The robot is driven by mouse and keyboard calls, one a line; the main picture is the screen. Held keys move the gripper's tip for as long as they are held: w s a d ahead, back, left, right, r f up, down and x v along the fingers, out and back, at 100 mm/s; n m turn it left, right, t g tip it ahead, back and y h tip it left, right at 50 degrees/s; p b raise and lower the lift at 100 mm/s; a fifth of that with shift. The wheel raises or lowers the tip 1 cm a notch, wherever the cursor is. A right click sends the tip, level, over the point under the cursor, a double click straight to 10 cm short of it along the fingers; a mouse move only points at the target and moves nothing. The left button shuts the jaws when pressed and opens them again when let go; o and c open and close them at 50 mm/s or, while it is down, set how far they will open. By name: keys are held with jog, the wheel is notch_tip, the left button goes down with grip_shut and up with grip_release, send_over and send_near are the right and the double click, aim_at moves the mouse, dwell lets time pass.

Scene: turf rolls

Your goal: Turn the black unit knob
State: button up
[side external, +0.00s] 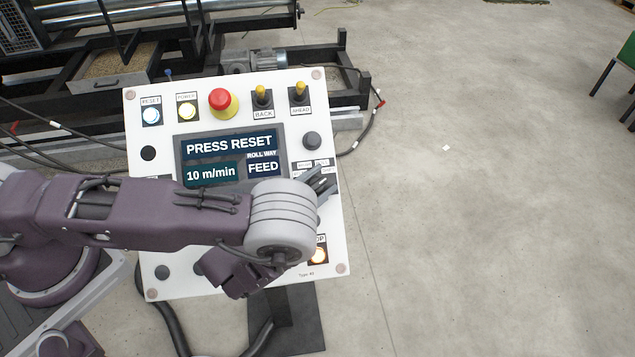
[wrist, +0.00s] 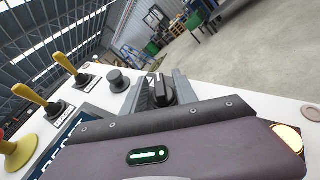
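The black unit knob (wrist: 160,91) shows in the wrist view on the white control panel, with a pale line on its raised grip. My gripper (wrist: 157,94) has its two grey fingers apart, one on either side of this knob. A narrow gap seems to show beside the knob, but I cannot tell whether either finger touches it. In the side view my gripper (side external: 322,182) is at the right part of the white panel (side external: 158,232), and it mostly hides the knob there. The panel's screen (side external: 228,147) reads "PRESS RESET", "10 m/min" and "ROLL WAY FEED".
A round black knob (side external: 312,140) sits just above my gripper. Two yellow-tipped levers, BACK (side external: 262,96) and AHEAD (side external: 299,94), and a red mushroom button (side external: 222,102) stand out along the top. A lit orange button (side external: 318,253) is below. Open floor lies to the right.

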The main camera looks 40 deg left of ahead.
jog(key=shift+c, duration=0.4)
grip_shut()
jog(key=shift+a, duration=0.1)
